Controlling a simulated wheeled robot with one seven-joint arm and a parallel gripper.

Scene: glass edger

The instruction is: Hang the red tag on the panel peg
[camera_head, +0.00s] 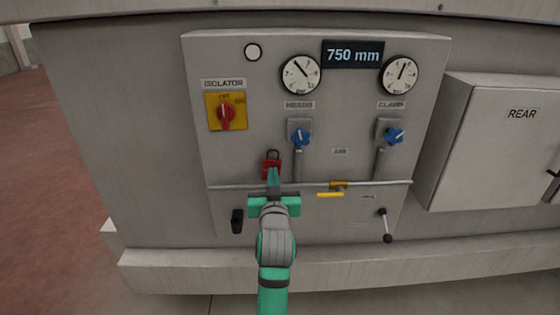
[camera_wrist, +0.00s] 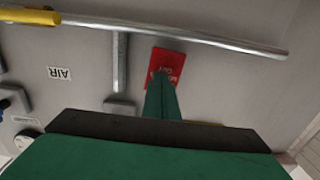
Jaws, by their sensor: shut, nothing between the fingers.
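The red tag (camera_head: 271,164) is on the grey panel, below the isolator switch and just above the horizontal pipe. A dark loop shows at its top; I cannot make out the peg itself there. In the wrist view the tag (camera_wrist: 171,62) appears upside down with white lettering, partly covered by my fingers. My gripper (camera_head: 273,174) is shut and empty, its green fingertips in front of the tag's lower part. The fingertips also show in the wrist view (camera_wrist: 161,84). I cannot tell whether they touch the tag.
A horizontal pipe (camera_head: 365,183) crosses the panel close to my fingers, with a yellow-handled valve (camera_head: 330,194) to the right. Blue knobs (camera_head: 300,138), a red isolator switch (camera_head: 226,116) and gauges (camera_head: 300,75) are above. A black lever (camera_head: 384,226) sticks out lower right.

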